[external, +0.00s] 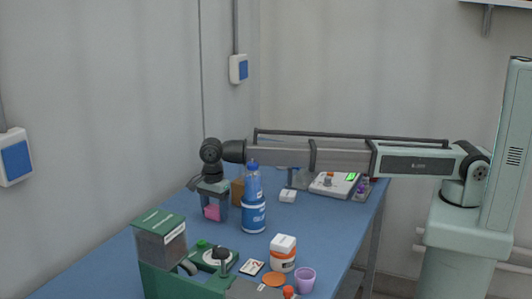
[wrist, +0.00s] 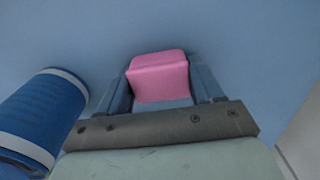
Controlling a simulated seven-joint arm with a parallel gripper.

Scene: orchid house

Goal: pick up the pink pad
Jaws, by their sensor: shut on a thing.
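The pink pad (wrist: 160,78) is a small block with rounded edges, seen between the two fingers of my gripper (wrist: 162,92) in the wrist view. My gripper is shut on it, with one finger against each side. In the external view the pink pad (external: 212,212) shows low between the fingers of my gripper (external: 213,208), which points down over the blue table. I cannot tell whether the pad touches the table or is just above it.
A blue bottle (external: 253,212) stands close to the right of my gripper; it is at the left in the wrist view (wrist: 38,115). A green caddy with a grey box (external: 160,245) stands in front. A white jar (external: 283,252) and purple cup (external: 305,280) stand at the front right.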

